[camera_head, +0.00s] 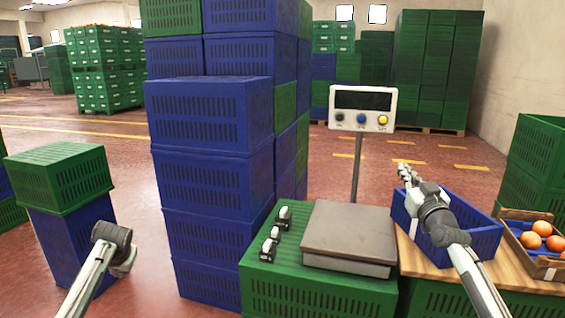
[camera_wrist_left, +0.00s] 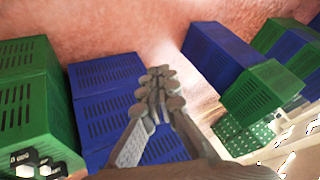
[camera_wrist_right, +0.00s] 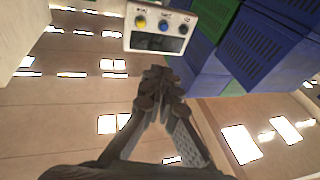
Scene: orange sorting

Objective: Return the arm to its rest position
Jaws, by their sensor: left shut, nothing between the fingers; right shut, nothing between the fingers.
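My left arm reaches up at the left of the head view, with its fingers out of sight there. In the left wrist view, my left gripper (camera_wrist_left: 162,80) is shut and empty, with crates beyond it. My right gripper (camera_head: 405,172) appears over the back left edge of the blue crate (camera_head: 478,243), at the right in the head view. In the right wrist view, my right gripper (camera_wrist_right: 157,80) is also shut and empty, with its fingertips below the display panel.
A scale with a grey plate (camera_head: 350,230) and a display (camera_head: 362,107) stands on a green crate (camera_head: 310,295). A small box of oranges (camera_head: 541,228) sits right of the blue crate. A tall blue crate stack (camera_head: 210,150) rises left of the scale. Open floor (camera_head: 140,210) lies left of that stack.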

